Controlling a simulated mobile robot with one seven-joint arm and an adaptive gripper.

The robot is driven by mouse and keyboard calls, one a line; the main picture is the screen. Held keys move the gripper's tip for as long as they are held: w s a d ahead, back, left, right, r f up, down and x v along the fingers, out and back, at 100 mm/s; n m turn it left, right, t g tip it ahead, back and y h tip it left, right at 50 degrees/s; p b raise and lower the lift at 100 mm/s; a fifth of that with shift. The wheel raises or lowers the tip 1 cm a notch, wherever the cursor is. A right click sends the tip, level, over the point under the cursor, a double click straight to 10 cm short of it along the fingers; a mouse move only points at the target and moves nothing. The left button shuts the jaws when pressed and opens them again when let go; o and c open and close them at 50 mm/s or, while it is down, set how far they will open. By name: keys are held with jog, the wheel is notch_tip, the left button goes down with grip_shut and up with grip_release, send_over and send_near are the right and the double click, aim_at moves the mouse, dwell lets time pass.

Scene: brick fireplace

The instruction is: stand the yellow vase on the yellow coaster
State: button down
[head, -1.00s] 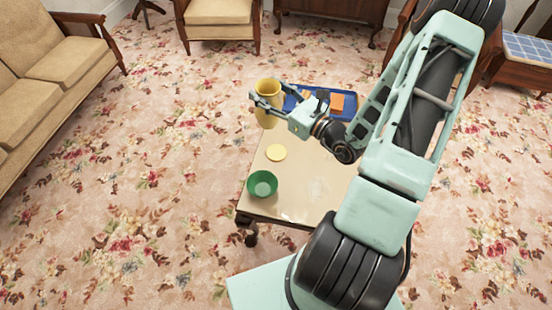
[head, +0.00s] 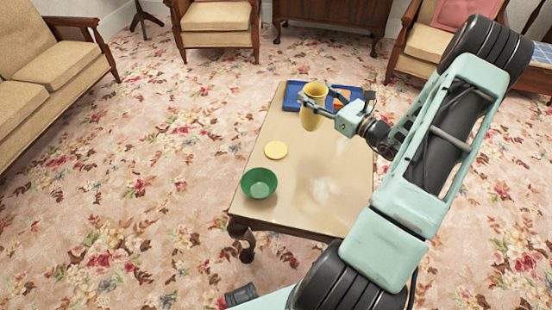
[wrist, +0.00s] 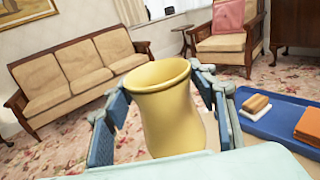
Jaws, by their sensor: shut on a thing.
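The yellow vase (head: 313,106) is held upright in my gripper (head: 318,98), above the far half of the table in the head view. In the wrist view the vase (wrist: 168,108) stands between my two fingers, its open mouth showing and its base hidden. The yellow coaster (head: 276,150) lies flat and bare on the table, nearer and to the left of the vase. The coaster is not in the wrist view.
The wooden table (head: 290,205) also bears a green bowl (head: 259,183) just in front of the coaster. A blue tray (head: 293,97) with orange and tan blocks lies at the far end. The near right tabletop is clear.

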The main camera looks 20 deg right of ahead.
jog(key=shift+w+d+f+b, duration=0.1)
jog(key=shift+d+f+b, duration=0.65)
jog(key=shift+d+f, duration=0.35)
jog(key=w+a+f+b, duration=0.5)
jog(key=w+a+f, duration=0.2)
jog(key=a+f, duration=0.5)
jog(key=shift+f+b, duration=0.3)
jog(key=shift+f, duration=0.15)
jog(key=shift+f, duration=0.2)
jog(key=c, duration=0.8)
grip_release()
jog(key=shift+s, duration=0.1)
jog(key=shift+r, duration=0.15)
